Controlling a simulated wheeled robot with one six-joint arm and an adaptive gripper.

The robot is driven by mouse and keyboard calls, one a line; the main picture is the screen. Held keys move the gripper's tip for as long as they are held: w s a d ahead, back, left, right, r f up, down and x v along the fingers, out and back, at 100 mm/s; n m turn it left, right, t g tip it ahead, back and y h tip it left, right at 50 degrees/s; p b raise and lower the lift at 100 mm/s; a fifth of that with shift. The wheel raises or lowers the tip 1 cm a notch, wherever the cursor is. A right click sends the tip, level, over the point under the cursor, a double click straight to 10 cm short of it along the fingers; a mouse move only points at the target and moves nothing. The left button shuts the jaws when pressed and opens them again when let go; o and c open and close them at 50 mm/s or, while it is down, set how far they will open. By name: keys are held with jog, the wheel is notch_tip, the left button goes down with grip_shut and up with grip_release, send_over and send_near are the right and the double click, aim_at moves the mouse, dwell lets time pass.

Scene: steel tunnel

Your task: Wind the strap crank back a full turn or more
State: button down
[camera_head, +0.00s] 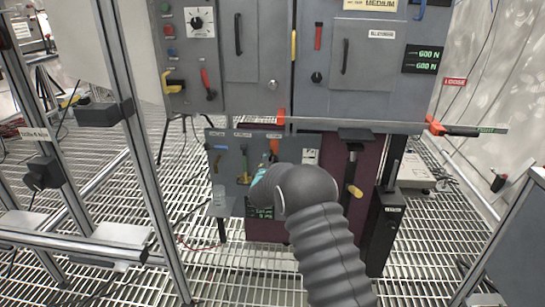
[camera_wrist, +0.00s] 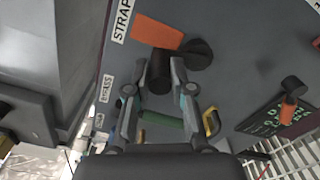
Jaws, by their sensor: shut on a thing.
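The strap crank has an orange arm (camera_wrist: 155,33), a round black hub (camera_wrist: 197,53) and a black cylindrical handle (camera_wrist: 159,76). It is on a grey panel by a white label reading STRAP (camera_wrist: 122,18). My gripper (camera_wrist: 160,68) has one finger on each side of the black handle and is shut on it. In the head view, an orange piece that looks like the crank arm (camera_head: 274,146) shows just above my wrist.
Below my gripper in the wrist view are a green bar (camera_wrist: 160,121) and a yellow handle (camera_wrist: 211,122). A small dark display (camera_wrist: 276,118) is at the right. A metal frame stands left.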

jog(key=shift+a+f+n, duration=0.2)
jog(key=shift+a+n, duration=0.2)
jog(key=shift+n, duration=0.6)
jog(key=shift+a+f+n, duration=0.2)
jog(key=shift+a+n, duration=0.15)
jog(key=shift+n, duration=0.65)
jog(key=shift+a+f+n, duration=0.2)
jog(key=shift+a+n, duration=0.2)
jog(key=shift+n, duration=0.6)
jog(key=c, duration=1)
grip_release()
jog(key=shift+f, duration=0.1)
jog(key=s, duration=1.2)
jog(key=shift+a, duration=0.25)
